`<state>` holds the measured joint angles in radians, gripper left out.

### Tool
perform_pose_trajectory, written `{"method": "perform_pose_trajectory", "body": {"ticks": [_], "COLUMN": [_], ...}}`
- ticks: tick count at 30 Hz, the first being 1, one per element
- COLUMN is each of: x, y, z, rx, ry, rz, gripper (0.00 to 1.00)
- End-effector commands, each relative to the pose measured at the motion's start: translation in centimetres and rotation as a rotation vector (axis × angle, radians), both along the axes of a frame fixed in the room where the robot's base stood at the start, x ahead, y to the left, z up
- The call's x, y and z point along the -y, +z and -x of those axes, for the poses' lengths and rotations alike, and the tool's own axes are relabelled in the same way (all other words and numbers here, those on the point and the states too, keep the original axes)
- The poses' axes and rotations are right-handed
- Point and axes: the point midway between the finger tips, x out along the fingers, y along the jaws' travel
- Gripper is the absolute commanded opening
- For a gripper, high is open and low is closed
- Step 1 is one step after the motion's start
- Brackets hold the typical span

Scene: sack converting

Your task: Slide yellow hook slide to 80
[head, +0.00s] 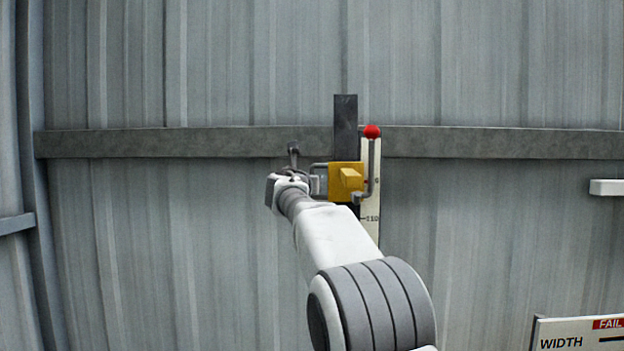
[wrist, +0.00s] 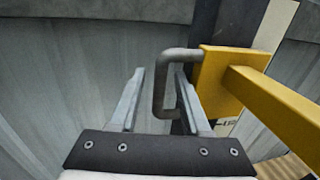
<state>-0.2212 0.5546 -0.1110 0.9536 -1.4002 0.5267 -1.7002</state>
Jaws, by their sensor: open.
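The yellow slide block (head: 340,170) sits on a dark vertical rail (head: 346,118) on the wall. It also shows at the upper right of the wrist view (wrist: 212,75), with a yellow arm sticking out. A grey U-shaped handle (wrist: 161,90) projects from the block's left side. My gripper (head: 304,169) is at this handle, left of the block. In the wrist view my gripper (wrist: 160,74) is open, its fingers apart with the handle's upright bar between them. A white scale (head: 370,228) stands right of the rail, with "110" below the block; the 80 mark is not readable.
A red ball (head: 372,131) tops a grey rod in front of the scale. A grey horizontal beam (head: 200,142) crosses the corrugated wall behind the rail. A white sign (head: 580,335) reading WIDTH and FAIL stands at lower right. The wall left of my gripper is clear.

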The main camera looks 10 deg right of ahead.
Motion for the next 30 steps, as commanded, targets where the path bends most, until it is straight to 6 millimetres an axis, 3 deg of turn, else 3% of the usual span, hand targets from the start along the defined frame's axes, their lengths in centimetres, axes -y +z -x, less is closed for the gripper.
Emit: {"method": "perform_pose_trajectory", "body": {"ticks": [3,11,30], "x": [-0.02,-0.02,-0.03], "y": [-0.02,-0.01,-0.01], "z": [0.01,0.03,0.04], "rx": [0.000,0.000,0.000], "ry": [0.000,0.000,0.000], "rz": [0.000,0.000,0.000], "gripper": [0.47,0.00,0.00]}}
